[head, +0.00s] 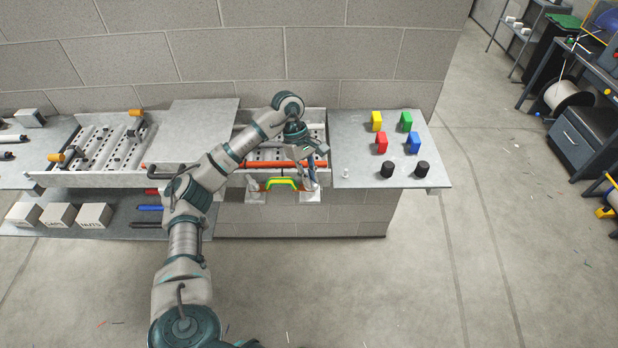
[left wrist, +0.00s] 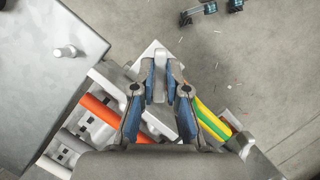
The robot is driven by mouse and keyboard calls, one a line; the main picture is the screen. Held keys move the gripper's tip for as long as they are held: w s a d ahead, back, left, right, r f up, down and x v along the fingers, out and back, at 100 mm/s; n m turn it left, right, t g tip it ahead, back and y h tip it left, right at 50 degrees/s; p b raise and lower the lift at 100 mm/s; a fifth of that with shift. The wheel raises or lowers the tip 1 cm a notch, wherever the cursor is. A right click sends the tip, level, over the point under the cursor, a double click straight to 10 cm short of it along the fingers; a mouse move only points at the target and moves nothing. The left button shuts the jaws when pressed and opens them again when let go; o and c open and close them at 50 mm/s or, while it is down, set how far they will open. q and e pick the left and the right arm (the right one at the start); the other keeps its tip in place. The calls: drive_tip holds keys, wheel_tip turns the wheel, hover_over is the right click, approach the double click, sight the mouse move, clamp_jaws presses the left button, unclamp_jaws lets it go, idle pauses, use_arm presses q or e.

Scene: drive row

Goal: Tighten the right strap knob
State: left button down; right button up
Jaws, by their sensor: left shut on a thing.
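My left gripper (head: 311,178) reaches down at the right end of the tray with the orange bar (head: 262,164). In the left wrist view its blue-padded fingers (left wrist: 160,82) are shut on a small grey piece, which appears to be the right strap knob; the fingers hide most of it. A yellow-green handle (head: 283,183) lies just left of the gripper in the head view, and its stripes show beside the fingers in the left wrist view (left wrist: 212,122). The orange bar (left wrist: 101,111) runs on the other side. My right gripper is not in view.
A grey metal shelf (head: 350,150) on the right carries yellow, green, red and blue blocks and two black cylinders (head: 387,170). A small pale peg (left wrist: 65,52) stands near its edge. A perforated tray (head: 90,140) lies left. A block wall stands behind; the floor right is mostly clear.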

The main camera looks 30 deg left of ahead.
use_arm(q)
drive_tip(key=shift+w+r, duration=0.1)
drive_tip(key=shift+r, duration=0.1)
idle(0.3)
drive_tip(key=c, duration=1.2)
unclamp_jaws()
drive_tip(key=shift+f, duration=0.15)
drive_tip(key=v, duration=1.2)
drive_tip(key=shift+w, duration=0.15)
drive_tip(key=shift+f, duration=0.1)
